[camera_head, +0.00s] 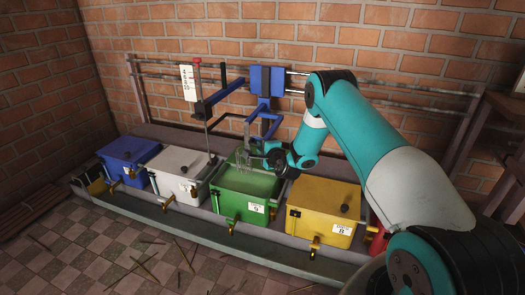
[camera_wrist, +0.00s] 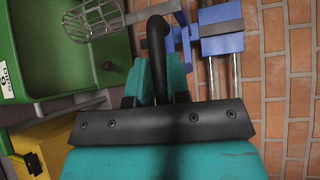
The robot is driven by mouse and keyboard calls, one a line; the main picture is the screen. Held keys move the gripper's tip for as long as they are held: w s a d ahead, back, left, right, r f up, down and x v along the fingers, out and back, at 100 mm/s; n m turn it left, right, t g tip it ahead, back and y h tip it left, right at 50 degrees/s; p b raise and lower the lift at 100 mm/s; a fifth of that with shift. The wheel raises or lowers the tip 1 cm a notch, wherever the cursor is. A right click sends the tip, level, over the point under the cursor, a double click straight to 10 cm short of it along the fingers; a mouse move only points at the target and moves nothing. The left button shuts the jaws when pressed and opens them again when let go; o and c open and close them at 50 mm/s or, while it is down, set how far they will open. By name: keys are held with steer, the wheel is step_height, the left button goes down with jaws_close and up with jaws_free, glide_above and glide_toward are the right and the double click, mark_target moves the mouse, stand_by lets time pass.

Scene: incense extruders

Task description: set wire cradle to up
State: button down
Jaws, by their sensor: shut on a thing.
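The wire cradle (camera_head: 243,166) is a pale grey mesh basket over the green box in the head view. In the wrist view the cradle (camera_wrist: 92,18) is at the top left, cut by the frame edge, with a flat bar running right towards blue framework. My gripper (camera_head: 272,158) is just right of the cradle in the head view. In the wrist view my gripper (camera_wrist: 157,92) is shut on a dark bent bar (camera_wrist: 157,45) that rises between its fingers. The bar's join to the cradle is not clear.
The green box (camera_head: 243,205) stands between a white box (camera_head: 178,188) and a yellow box (camera_head: 322,212), with a blue box (camera_head: 122,152) farther left. Behind, a blue carriage (camera_head: 267,80) sits on wall rails. A red-topped rod (camera_head: 196,66) stands by a scale plate (camera_head: 188,83).

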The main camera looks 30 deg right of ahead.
steer(key=shift+f, duration=0.1)
steer(key=c, duration=1.1)
jaws_free()
steer(key=s+a+r+b, duration=0.2)
steer(key=s+b, duration=1.3)
steer(key=s, duration=0.2)
steer(key=shift+r, duration=0.15)
steer(key=shift+s, duration=0.1)
